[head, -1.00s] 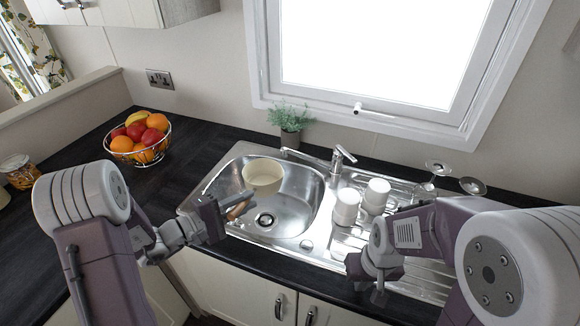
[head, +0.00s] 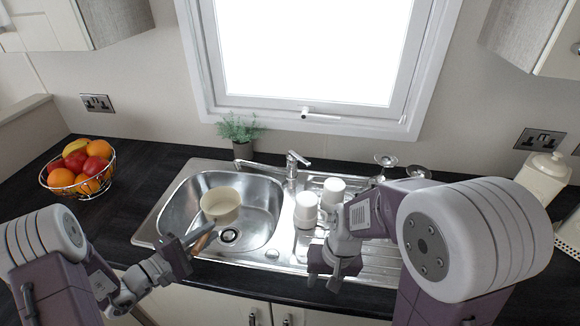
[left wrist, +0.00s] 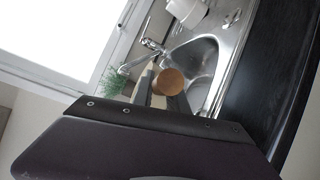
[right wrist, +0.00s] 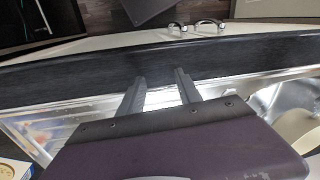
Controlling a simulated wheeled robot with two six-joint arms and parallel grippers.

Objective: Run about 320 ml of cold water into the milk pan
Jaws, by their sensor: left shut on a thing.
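The cream milk pan (head: 221,204) is upright in the left part of the steel sink bowl (head: 262,213). My left gripper (head: 205,237) is shut on its wooden handle; the handle's round brown end shows between the fingers in the left wrist view (left wrist: 169,82). The tap (head: 293,163) stands behind the bowl, its spout reaching left to just behind the pan. I see no water stream. The pan's inside is too small to tell a level. My right gripper (head: 325,283) is over the drainer's front edge; its fingers (right wrist: 160,88) are apart and empty.
Two white mugs (head: 306,209) stand on the drainer (head: 372,258), with glasses (head: 387,161) behind them. A potted plant (head: 240,133) is behind the bowl. A fruit basket (head: 79,172) is at the left. A cream canister (head: 545,176) is at the right.

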